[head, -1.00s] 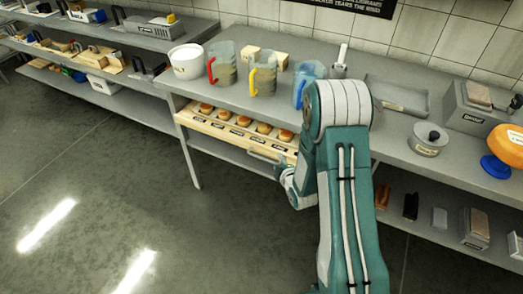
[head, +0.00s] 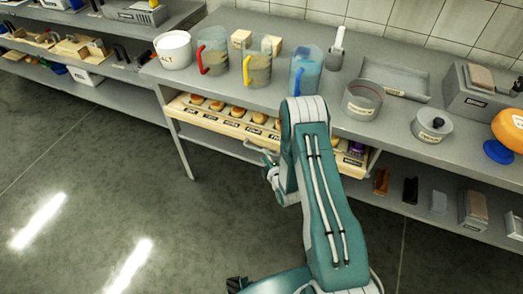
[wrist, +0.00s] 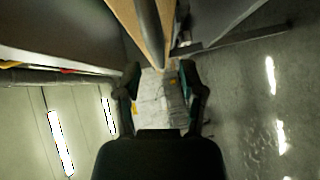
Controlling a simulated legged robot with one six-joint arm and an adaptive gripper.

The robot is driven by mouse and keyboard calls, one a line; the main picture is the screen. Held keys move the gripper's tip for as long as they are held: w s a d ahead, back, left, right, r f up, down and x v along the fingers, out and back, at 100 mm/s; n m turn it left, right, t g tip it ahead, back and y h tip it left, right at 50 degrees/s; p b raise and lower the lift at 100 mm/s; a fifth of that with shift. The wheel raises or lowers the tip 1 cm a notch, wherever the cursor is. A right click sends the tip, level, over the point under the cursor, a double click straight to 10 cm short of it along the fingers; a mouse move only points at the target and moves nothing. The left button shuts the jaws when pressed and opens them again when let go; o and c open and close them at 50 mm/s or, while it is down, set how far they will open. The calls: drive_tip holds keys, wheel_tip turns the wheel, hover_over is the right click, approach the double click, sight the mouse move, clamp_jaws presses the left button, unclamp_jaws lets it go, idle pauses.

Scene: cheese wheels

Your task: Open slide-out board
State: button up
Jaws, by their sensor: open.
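The slide-out board (head: 205,119) is a pale wooden tray under the counter. It carries a row of small round golden pieces and dark labels. It stands partly out past the counter's front edge. Its grey bar handle (head: 256,149) is on the front, just left of my gripper (head: 270,173). My arm hides part of the board. In the wrist view, my gripper (wrist: 160,78) is open, its two fingers apart. A grey bar, apparently the handle (wrist: 148,22), runs down to between the fingertips, beside the wooden edge (wrist: 124,18). I cannot tell if they touch.
The counter (head: 225,97) holds a white tub (head: 174,52), jugs with red (head: 212,58), yellow (head: 257,68) and blue (head: 304,72) handles, and a round pot (head: 362,100). A lower shelf (head: 425,205) holds small items. The floor (head: 90,190) in front is clear.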

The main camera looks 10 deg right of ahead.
sight(261, 151)
drive_tip(key=shift+x, duration=1.85)
drive_tip(key=shift+c, duration=0.3)
clamp_jaws()
drive_tip(key=shift+s+a+f, duration=0.1)
drive_tip(key=shift+s+a, duration=0.05)
